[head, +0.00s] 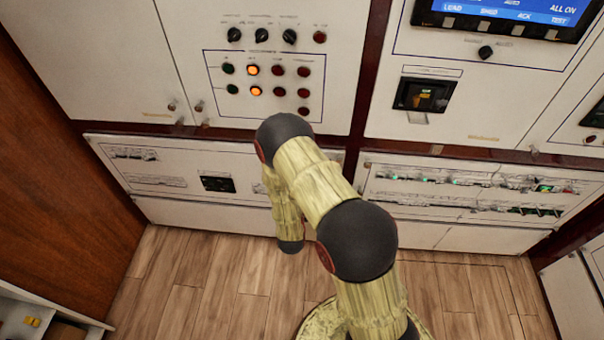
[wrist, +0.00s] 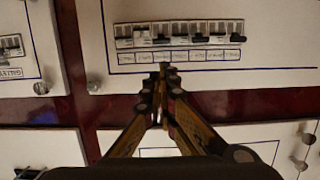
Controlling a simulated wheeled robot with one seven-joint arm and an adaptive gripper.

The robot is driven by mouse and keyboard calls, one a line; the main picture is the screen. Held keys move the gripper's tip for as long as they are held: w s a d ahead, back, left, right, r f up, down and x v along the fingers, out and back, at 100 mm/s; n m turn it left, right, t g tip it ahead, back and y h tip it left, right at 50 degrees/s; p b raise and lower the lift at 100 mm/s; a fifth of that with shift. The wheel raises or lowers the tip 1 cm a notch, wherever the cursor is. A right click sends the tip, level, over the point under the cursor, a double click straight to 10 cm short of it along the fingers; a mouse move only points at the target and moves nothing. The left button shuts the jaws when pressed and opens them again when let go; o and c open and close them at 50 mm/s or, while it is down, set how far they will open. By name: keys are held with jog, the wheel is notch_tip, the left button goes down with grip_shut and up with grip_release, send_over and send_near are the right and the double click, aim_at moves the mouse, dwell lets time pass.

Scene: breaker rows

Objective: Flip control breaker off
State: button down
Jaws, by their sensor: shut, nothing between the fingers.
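In the wrist view a row of small breakers (wrist: 180,34) sits on a white panel, with several black and pale levers at differing heights. A strip of labels (wrist: 180,56) runs below it; the print is too small to read, so I cannot tell which breaker is the control one. My gripper (wrist: 164,70) is shut and empty, its tips just below the label strip near the row's middle. I cannot tell whether the tips touch the panel. In the head view my arm hides the gripper.
A dark red frame strip (wrist: 240,105) crosses below the breaker panel, with pale round knobs (wrist: 94,87) near the panel corners. The head view shows upper panels with lit orange buttons (head: 253,70), a screen (head: 510,10), and clear wooden floor (head: 190,275).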

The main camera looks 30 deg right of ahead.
jog(key=b+x, duration=0.2)
jog(key=x, duration=0.7)
jog(key=shift+w+d, duration=0.15)
jog(key=shift+s+f+t+h+b, duration=0.25)
jog(key=shift+f+t+h+b, duration=0.25)
jog(key=shift+b, duration=0.65)
jog(key=shift+s+a+f+b, duration=0.25)
jog(key=shift+a+b, duration=0.15)
jog(key=shift+b, duration=0.45)
jog(key=shift+s+a+f+b, duration=0.25)
jog(key=shift+s+f+b, duration=0.2)
jog(key=shift+f+b, duration=0.45)
